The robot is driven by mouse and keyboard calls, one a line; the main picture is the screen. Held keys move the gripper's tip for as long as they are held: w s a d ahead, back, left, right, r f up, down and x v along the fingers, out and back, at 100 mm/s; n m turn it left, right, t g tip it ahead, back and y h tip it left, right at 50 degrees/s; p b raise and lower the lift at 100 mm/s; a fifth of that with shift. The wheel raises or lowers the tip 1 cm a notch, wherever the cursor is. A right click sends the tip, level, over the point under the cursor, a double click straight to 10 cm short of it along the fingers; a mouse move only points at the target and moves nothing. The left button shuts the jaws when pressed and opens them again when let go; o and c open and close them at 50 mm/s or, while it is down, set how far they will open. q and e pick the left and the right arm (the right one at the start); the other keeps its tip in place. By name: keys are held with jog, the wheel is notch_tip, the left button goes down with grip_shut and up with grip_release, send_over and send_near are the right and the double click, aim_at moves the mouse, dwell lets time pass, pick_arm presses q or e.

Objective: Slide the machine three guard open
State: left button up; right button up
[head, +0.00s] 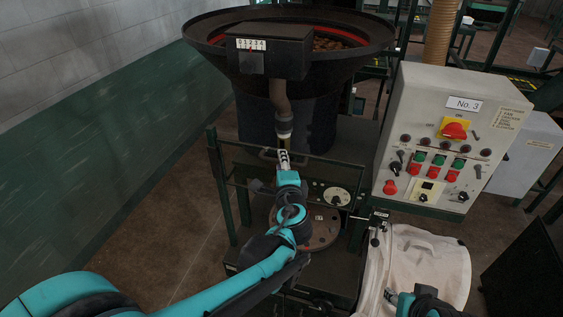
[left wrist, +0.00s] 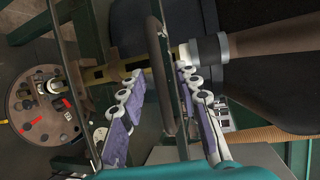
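The machine three guard is a thin dark-framed panel in front of the machine; its upper bar (head: 325,159) shows in the head view. Its dark looped handle (head: 266,155) is beside my left gripper (head: 284,157). In the left wrist view the handle (left wrist: 163,75) stands between the two spread fingers of my left gripper (left wrist: 165,95). The gripper is open, with a gap on both sides of the handle. My right gripper (head: 391,296) is only partly in view at the bottom, over the white bag, and its fingers are too small to judge.
A control panel labelled No. 3 (head: 460,104) stands to the right. A black bowl feeder (head: 350,62) with a down pipe (head: 281,100) is above the guard. A round disc (head: 322,236) lies below. A white bulk bag (head: 430,258) hangs at lower right.

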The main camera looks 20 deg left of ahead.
pick_arm(q)
jog(key=v, duration=1.1)
jog(key=shift+r, duration=0.1)
jog(key=s+a+f+n+g+h+b, duration=0.1)
jog(key=s+a+f+n+g+b, duration=0.25)
jog(key=f+b, duration=0.55)
jog(key=s+a+f+n+g+b, duration=0.2)
jog(key=s+a+f+n+b, duration=0.25)
jog(key=f, duration=0.85)
jog(key=s+d+f+n+g+h+b, duration=0.2)
jog(key=s+f+n+b, duration=0.4)
jog(key=f, duration=0.6)
jog(key=s+d+h+b, duration=0.1)
jog(key=h, duration=0.1)
jog(key=shift+n+h+b, duration=0.3)
jog(key=shift+h+b, duration=0.1)
